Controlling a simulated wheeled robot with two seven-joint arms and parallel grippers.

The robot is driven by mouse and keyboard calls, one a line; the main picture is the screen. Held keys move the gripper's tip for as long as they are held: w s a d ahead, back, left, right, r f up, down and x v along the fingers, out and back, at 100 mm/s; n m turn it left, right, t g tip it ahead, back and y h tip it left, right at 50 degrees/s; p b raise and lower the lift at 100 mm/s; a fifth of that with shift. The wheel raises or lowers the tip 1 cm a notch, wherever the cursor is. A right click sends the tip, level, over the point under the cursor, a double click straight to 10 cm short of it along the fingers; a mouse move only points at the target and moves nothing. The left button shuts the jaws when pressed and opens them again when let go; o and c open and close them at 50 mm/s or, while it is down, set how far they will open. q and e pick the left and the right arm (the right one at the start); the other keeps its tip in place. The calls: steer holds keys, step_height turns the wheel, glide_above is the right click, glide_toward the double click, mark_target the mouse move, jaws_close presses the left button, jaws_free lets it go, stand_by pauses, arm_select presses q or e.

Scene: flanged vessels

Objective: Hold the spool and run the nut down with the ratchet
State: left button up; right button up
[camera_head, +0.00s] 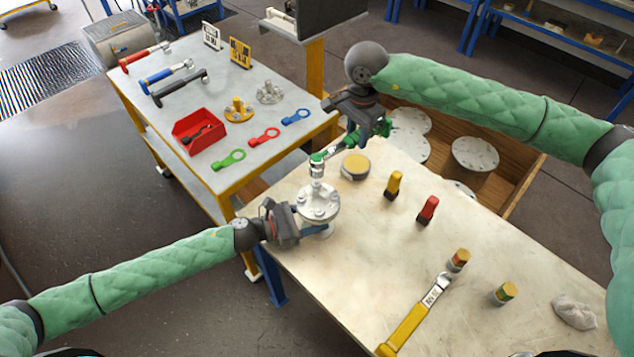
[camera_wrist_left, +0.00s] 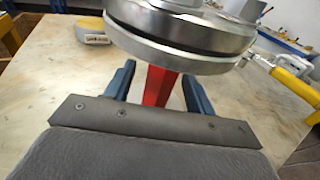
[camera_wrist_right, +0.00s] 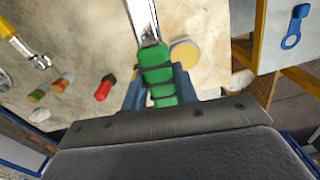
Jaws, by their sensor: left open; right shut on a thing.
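The spool (camera_head: 319,203), with a metal flange on top, stands upright near the table's left corner. In the left wrist view the flange (camera_wrist_left: 180,38) sits above a red neck (camera_wrist_left: 160,86). My left gripper (camera_head: 308,230) is open, with its blue fingers (camera_wrist_left: 160,92) on either side of that neck below the flange. My right gripper (camera_head: 376,130) is shut on the green handle of the ratchet (camera_wrist_right: 158,74). The ratchet's head and socket (camera_head: 317,168) point down over the flange. The nut cannot be made out under the socket.
A yellow round tin (camera_head: 355,166), yellow and red bottles (camera_head: 428,209), small jars (camera_head: 458,260), a yellow wrench (camera_head: 415,318) and a crumpled cloth (camera_head: 574,311) lie on the table. A wooden crate (camera_head: 520,183) holds flanges behind. A tool cart (camera_head: 190,110) stands left.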

arm_select(q)
steer(key=shift+a, duration=0.1)
steer(key=shift+v, duration=5.9)
steer(key=shift+a, duration=0.15)
